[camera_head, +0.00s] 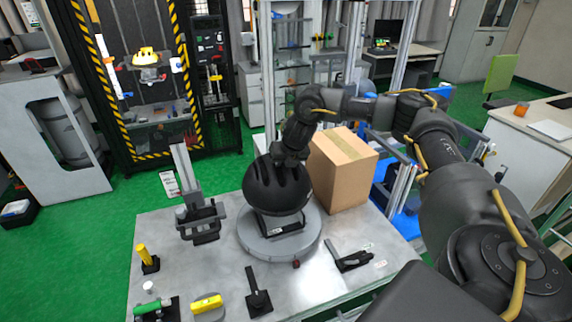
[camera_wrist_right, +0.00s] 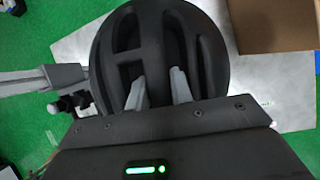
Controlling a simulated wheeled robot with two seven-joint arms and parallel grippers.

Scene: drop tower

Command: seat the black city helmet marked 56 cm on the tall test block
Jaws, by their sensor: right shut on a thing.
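A black vented helmet (camera_head: 275,190) is above a round grey turntable (camera_head: 252,240) on the metal table. My right gripper (camera_head: 291,156) is at the top of the helmet. In the right wrist view, its two light grey fingers (camera_wrist_right: 159,90) reach into the vents of the helmet (camera_wrist_right: 160,45) and are shut on it. A dark piece with a label (camera_head: 282,226) shows under the helmet's front edge. The helmet hides most of what is below, so I cannot tell how it rests there. No 56 cm marking is readable. My left gripper is not in view.
A cardboard box (camera_head: 341,172) stands close behind the helmet at right. A grey upright stand (camera_head: 186,178) is to the left. Several small tools, including a yellow-handled one (camera_head: 207,304), lie along the front. A drop tower with striped edges (camera_head: 80,60) stands behind.

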